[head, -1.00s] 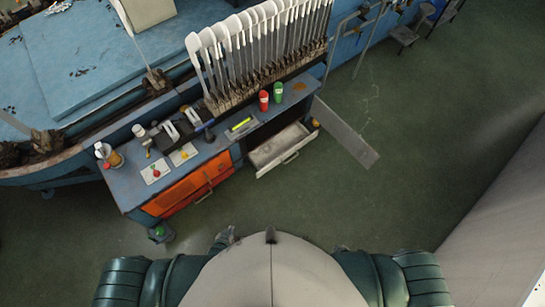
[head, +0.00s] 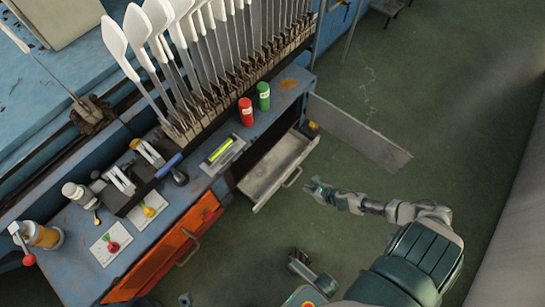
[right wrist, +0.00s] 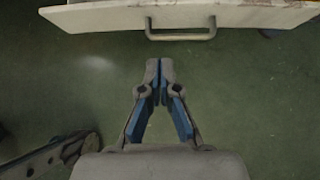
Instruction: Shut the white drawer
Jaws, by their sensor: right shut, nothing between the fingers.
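The white drawer (head: 272,180) stands open, pulled out of the blue bench toward me. Its inside shows and looks empty. Its front panel (right wrist: 100,18) and grey bar handle (right wrist: 181,37) cross the top of the right wrist view. My right gripper (head: 312,187) is shut and empty, just in front of the drawer and to its right in the head view. In the right wrist view its closed fingertips (right wrist: 159,68) point at the handle, with a visible gap between.
The blue bench (head: 75,235) holds a red can (head: 245,112), a green can (head: 263,96) and tools. An orange cabinet door (head: 170,255) is left of the drawer. A grey panel (head: 360,133) sticks out right of it. Green floor in front is largely clear.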

